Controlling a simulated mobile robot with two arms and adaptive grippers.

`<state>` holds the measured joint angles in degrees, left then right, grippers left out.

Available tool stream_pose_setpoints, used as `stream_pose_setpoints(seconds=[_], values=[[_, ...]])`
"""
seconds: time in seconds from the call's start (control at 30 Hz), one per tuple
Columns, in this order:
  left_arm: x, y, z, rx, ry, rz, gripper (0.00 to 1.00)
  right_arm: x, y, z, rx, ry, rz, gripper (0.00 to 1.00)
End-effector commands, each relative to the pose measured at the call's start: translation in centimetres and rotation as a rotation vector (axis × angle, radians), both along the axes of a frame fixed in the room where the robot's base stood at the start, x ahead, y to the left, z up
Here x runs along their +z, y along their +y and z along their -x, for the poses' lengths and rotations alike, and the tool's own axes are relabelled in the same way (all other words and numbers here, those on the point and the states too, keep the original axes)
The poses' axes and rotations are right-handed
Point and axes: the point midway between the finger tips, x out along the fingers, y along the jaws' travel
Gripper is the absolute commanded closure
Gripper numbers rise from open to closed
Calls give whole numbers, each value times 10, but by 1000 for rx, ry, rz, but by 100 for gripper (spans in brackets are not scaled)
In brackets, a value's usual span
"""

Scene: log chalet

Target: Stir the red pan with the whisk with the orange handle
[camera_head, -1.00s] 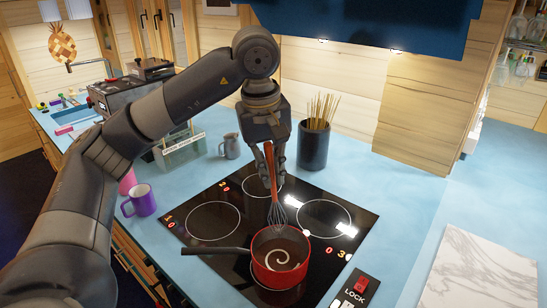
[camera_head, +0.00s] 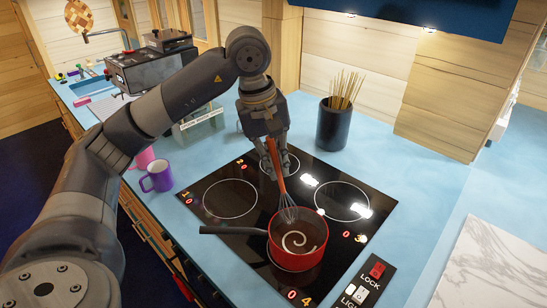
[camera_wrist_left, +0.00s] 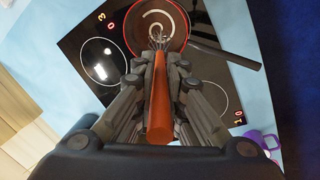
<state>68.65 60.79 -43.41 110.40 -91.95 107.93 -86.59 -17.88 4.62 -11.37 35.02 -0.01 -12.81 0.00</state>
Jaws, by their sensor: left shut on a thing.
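The red pan (camera_head: 296,258) stands on the front part of the black cooktop, with its dark handle pointing left. It holds a dark brown liquid with a pale swirl. My left gripper (camera_head: 272,150) is shut on the orange handle of the whisk (camera_head: 279,176) above the cooktop. The whisk's wire head (camera_head: 288,210) points down at the pan's back rim; I cannot tell if it touches the liquid. In the left wrist view the whisk (camera_wrist_left: 160,95) sits between the fingers, its wires overlapping the edge of the pan (camera_wrist_left: 184,42). My right gripper is not in view.
The black cooktop (camera_head: 225,222) lies in a light blue counter. A purple mug (camera_head: 158,176) stands left of it, and a black holder with sticks (camera_head: 333,125) stands behind. A marble board (camera_head: 490,265) lies at right.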

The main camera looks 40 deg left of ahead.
Motion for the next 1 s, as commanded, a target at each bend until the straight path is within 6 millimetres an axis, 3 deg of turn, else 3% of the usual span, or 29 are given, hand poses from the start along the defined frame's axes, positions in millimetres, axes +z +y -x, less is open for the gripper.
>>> stream_pose_setpoints(seconds=[0.3, 1.0], values=[[-40, -5, -6, 0, 1, 0, 100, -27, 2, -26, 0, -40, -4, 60], [-109, -13, -17, 0, 1, 0, 100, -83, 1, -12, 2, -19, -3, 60]])
